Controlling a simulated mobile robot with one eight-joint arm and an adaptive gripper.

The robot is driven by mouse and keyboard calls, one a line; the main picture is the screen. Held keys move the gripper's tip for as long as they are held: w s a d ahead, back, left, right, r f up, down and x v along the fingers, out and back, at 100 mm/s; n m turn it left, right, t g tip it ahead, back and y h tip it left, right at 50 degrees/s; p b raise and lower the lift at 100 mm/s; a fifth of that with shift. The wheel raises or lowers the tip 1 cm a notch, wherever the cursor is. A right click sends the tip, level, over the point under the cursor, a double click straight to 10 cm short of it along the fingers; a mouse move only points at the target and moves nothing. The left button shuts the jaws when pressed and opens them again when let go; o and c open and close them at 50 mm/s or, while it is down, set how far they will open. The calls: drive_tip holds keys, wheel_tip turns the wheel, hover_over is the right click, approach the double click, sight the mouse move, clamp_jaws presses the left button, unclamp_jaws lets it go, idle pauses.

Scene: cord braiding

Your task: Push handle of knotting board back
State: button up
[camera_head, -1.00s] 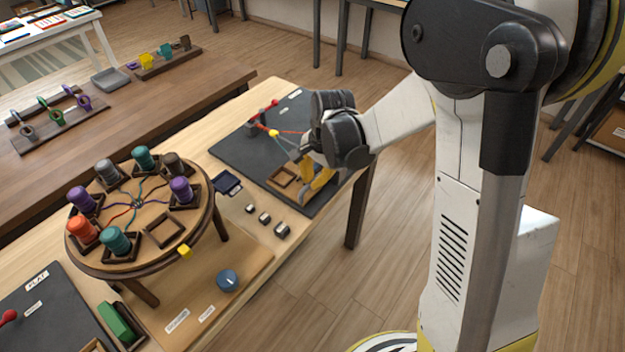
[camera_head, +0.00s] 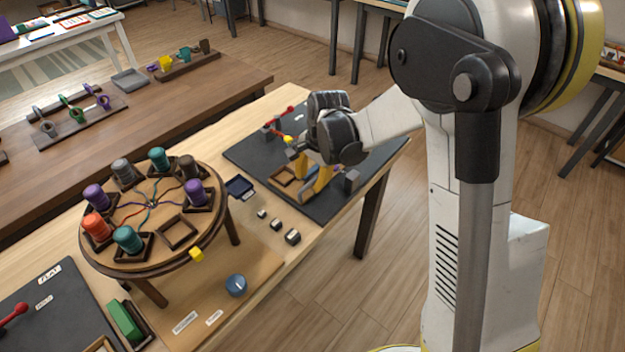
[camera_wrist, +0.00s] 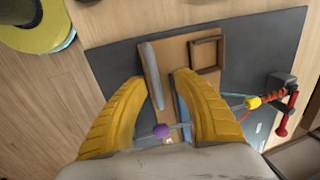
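The knotting board (camera_head: 245,150) is a dark slab at the right end of the near table. A red handle (camera_head: 284,113) is at its far left edge; in the wrist view the red handle (camera_wrist: 290,112) is at the right, apart from my fingers. Red cord and a yellow bead (camera_wrist: 253,103) lie between it and my gripper. My gripper (camera_head: 314,188) is low over the board, its yellow fingers apart. In the wrist view, a wooden piece with a grey bar (camera_wrist: 153,75) lies ahead of and between the fingertips (camera_wrist: 160,85). A purple bead (camera_wrist: 161,130) shows between the fingers. My wrist hides part of the cords.
A round braiding stand (camera_head: 150,262) with several coloured spools stands left of the board. Small metal blocks (camera_head: 276,225) and a dark tray (camera_head: 239,187) lie between them. A grey block (camera_head: 352,181) stands near the board's right edge. A square wooden frame (camera_wrist: 206,54) is on the board.

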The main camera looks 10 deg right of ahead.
drive_tip(key=shift+s+r, duration=0.1)
wheel_tip(320, 180, up, 12)
drive_tip(key=s+d, duration=0.1)
drive_tip(key=s, duration=0.1)
drive_tip(key=shift+d, duration=0.25)
idle(0.3)
drive_tip(key=s+d+r+n+t, duration=0.2)
drive_tip(key=s+n, duration=0.3)
drive_tip(key=s, duration=0.5)
drive_tip(key=s+d+r+n+t+h, duration=0.1)
drive_tip(key=s+n, duration=0.4)
drive_tip(key=s, duration=0.5)
drive_tip(key=shift+s+d+r+n+t, duration=0.25)
drive_tip(key=shift+d+r+n+t, duration=0.2)
drive_tip(key=shift+r+t, duration=0.55)
